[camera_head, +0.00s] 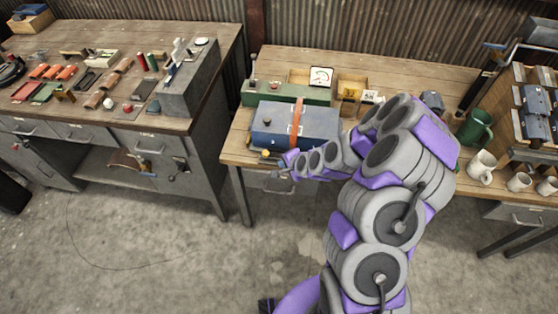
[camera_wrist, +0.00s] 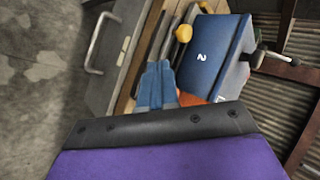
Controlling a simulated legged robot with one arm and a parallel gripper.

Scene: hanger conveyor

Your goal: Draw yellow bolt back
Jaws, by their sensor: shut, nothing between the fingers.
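A blue box (camera_head: 295,125) with an orange band (camera_head: 297,122) stands on the middle workbench. A yellow knob, the end of the yellow bolt (camera_head: 265,153), shows low on its front left. In the wrist view, the box (camera_wrist: 218,55) bears a white "2", and a yellow knob (camera_wrist: 183,33) sits beside its face on a dark bar. A second, smaller yellow piece (camera_wrist: 205,7) shows at the top edge. My gripper (camera_wrist: 157,68) is shut and empty, its fingertips short of the yellow knob and apart from it. In the head view, my gripper (camera_head: 287,160) is at the bench's front edge, right of the knob.
A green machine (camera_head: 290,93) stands behind the box. A green jug (camera_head: 475,128) and mugs (camera_head: 481,166) stand to the right. A drawer handle (camera_wrist: 97,45) juts from the bench front. The left bench (camera_head: 100,45) holds many small parts. The floor in front is open.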

